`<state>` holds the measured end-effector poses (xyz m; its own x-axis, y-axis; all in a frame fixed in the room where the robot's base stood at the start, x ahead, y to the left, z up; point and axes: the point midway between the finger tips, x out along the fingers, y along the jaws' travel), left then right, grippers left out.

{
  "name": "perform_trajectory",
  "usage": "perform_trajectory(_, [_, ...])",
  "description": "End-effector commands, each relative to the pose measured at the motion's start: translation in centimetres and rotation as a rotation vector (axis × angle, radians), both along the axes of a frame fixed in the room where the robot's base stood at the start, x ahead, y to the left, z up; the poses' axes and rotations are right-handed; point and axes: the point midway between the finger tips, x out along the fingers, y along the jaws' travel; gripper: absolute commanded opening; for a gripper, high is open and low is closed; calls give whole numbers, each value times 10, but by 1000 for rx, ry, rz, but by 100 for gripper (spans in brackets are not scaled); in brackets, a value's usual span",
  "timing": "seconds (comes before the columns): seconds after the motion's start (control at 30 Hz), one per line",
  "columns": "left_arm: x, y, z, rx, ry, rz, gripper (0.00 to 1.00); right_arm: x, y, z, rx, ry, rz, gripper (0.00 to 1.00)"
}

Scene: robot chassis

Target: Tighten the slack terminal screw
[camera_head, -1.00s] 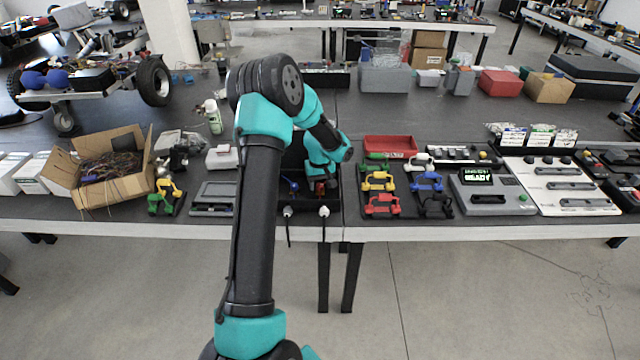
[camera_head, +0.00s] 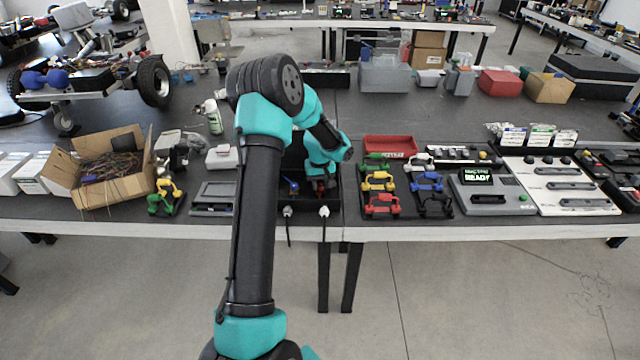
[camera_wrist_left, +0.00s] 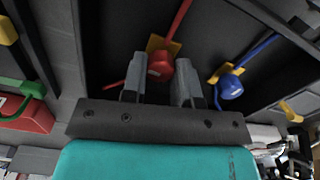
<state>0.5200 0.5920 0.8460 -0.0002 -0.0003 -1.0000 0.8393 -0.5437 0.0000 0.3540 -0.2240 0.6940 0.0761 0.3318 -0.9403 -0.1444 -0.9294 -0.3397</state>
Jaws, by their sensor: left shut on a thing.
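My left gripper (camera_wrist_left: 161,90) is shut on a red round screw knob (camera_wrist_left: 160,66), which sits between its two fingers in the left wrist view. The knob stands on a yellow terminal plate with a red wire running off it. Beside it is a blue screw knob (camera_wrist_left: 231,87) on a yellow plate with a blue wire; the gripper does not touch it. In the head view the blue knob (camera_head: 293,187) shows inside the black box (camera_head: 310,206), while my arm and gripper partly cover the red one. My right gripper is not in view.
To the right of the box lie coloured clips (camera_head: 380,181) and a red tray (camera_head: 390,147). A grey device (camera_head: 491,190) has a lit display that seems to read READY. To the left are a grey flat case (camera_head: 213,197) and a cardboard box (camera_head: 105,165) of wires.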

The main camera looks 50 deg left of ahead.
Motion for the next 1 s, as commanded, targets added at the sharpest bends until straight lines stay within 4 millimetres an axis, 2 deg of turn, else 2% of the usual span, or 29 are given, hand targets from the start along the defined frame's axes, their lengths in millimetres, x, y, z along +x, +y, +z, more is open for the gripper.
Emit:
perform_trajectory(0.37, [0, 0, 0, 1, -1, -203, 4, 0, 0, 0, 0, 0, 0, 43])
perform_trajectory(1.0, [0, 1, 0, 1, -1, -798, 4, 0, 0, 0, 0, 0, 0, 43])
